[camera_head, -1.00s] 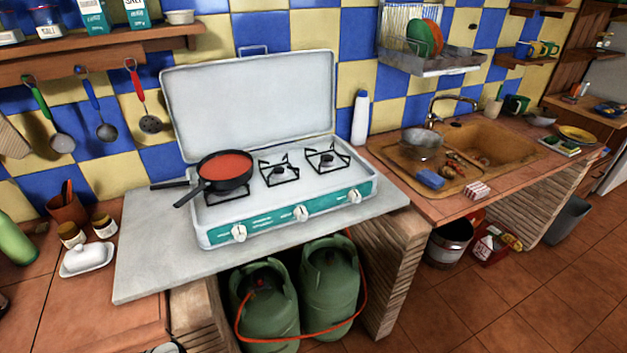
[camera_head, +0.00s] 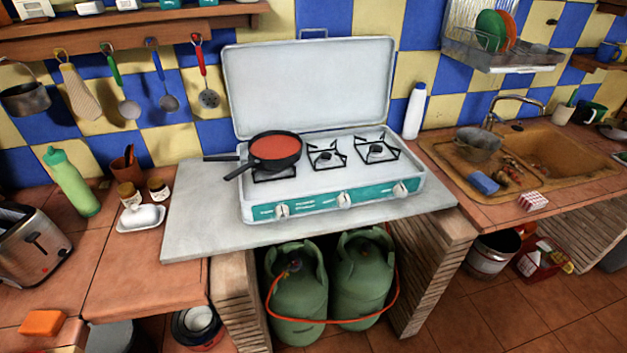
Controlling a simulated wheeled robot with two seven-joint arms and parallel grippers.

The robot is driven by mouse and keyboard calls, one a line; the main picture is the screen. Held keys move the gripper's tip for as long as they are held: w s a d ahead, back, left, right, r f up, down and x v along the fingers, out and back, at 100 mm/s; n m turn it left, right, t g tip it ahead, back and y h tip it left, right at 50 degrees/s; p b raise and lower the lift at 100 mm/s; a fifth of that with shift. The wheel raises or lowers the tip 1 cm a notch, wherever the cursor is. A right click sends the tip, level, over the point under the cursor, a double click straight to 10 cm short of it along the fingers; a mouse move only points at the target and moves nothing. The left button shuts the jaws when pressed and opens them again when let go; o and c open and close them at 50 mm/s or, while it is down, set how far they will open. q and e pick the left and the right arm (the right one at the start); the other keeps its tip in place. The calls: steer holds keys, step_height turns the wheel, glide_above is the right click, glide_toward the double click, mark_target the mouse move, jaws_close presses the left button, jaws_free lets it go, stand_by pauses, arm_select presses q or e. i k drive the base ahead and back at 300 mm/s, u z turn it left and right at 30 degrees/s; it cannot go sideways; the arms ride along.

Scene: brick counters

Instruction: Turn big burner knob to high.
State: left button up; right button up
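A white camping stove (camera_head: 230,190) with its lid raised stands on a grey slab. Its teal front panel carries three white knobs: a left knob (camera_head: 282,211), a middle knob (camera_head: 344,199) and a right knob (camera_head: 400,190). A black pan (camera_head: 272,165) with red sauce sits on the left burner. The middle burner (camera_head: 326,155) and right burner (camera_head: 376,149) are bare. I cannot tell which knob belongs to the big burner, nor read the knob markings. Neither of my grippers is in view.
Two green gas bottles (camera_head: 299,304) with a red hose stand under the grey slab (camera_head: 190,225). A white bottle (camera_head: 414,112) stands behind the stove's right side. A butter dish (camera_head: 140,217) and jars are left of the slab. The slab's front edge is clear.

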mark_target(281, 209)
steer(key=z, duration=2)
steer(key=i, duration=0.95)
steer(key=u, duration=1.95)
